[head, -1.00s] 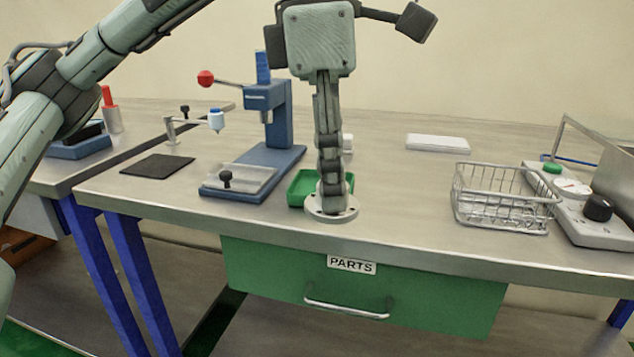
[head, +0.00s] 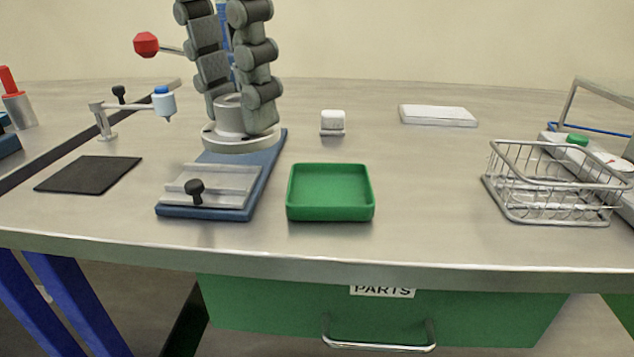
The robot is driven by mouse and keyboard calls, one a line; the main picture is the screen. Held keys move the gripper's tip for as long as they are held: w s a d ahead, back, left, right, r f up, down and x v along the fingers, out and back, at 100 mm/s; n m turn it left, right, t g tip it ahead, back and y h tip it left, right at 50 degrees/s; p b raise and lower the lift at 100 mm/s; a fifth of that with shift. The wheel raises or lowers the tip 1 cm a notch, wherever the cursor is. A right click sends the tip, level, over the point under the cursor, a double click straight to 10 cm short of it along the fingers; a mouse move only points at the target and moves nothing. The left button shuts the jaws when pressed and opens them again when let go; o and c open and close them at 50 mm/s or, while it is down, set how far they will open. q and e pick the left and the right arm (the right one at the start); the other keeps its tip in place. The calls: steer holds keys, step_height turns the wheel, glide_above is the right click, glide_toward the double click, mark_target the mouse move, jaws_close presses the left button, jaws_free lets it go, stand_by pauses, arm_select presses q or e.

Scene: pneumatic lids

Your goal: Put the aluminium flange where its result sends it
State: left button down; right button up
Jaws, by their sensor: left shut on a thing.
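The aluminium flange (head: 237,140) is a pale round plate with a raised hub. My left gripper (head: 240,98) comes down from the top of the head view, its two fingers shut on either side of the hub. The flange hangs roughly level in front of the blue press (head: 266,166), overlapping its base in the picture; I cannot tell how high above it. The gripper hides most of the press column; the red knob of its lever (head: 146,44) shows. A green tray (head: 331,207) stands empty right of the press. My right gripper is out of view.
A wire basket (head: 545,217) stands at the right, beside a device with a green button (head: 577,139). A white slab (head: 438,116) and small white block (head: 332,122) lie behind. A black mat (head: 89,175) and swing-arm dispenser (head: 164,102) are left. The middle right is clear.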

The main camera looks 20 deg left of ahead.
arm_select(q)
steer(key=shift+a, duration=0.15)
steer(key=shift+w+f, duration=0.15)
steer(key=shift+w, duration=0.1)
steer(key=w+d+f, duration=0.2)
steer(key=w+f, duration=0.1)
steer(key=w, duration=0.2)
glide_above(332, 192)
steer(key=f, duration=0.3)
steer(key=shift+s+a+f, duration=0.1)
steer(key=shift+s+f, duration=0.15)
steer(key=shift+f, duration=0.05)
step_height(332, 192, down, 4)
steer(key=shift+r, duration=0.1)
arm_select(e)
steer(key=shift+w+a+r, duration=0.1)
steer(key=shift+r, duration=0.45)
arm_select(q)
steer(key=shift+f+b, duration=0.2)
steer(key=shift+b, duration=0.15)
